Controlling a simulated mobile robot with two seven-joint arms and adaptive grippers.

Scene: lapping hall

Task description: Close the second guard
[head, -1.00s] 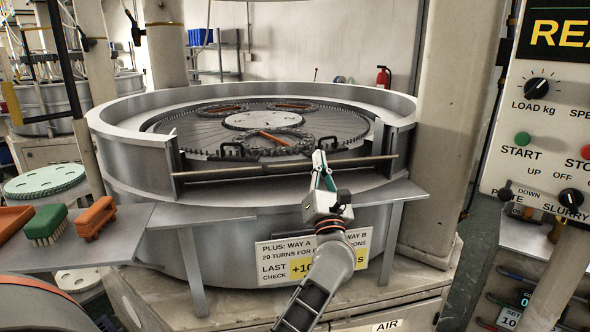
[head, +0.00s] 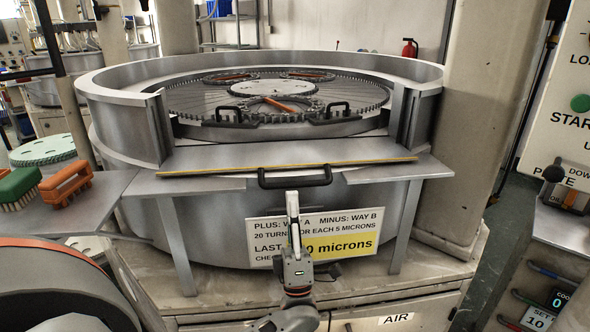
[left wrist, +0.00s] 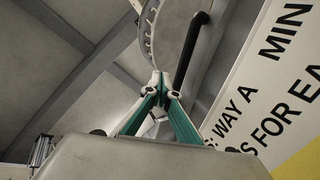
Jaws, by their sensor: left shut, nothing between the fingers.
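The guard (head: 290,154) is a flat grey panel with a yellow-brown front edge, lying nearly level across the opening at the front of the round machine wall. A black handle (head: 295,181) hangs from its front edge. My left gripper (head: 292,198) is in front of the machine, just below the handle, pointing up, with its fingers shut and empty. In the left wrist view the fingertips (left wrist: 160,80) meet, and a black bar (left wrist: 190,50), seemingly the handle, is close beyond them. Whether they touch it I cannot tell. My right gripper is not in view.
Grey side shelves (head: 222,186) flank the guard. A white and yellow sign (head: 352,244) hangs behind my gripper. A green brush (head: 17,186) and an orange one (head: 66,184) lie at the left. A control panel (head: 560,110) stands at the right.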

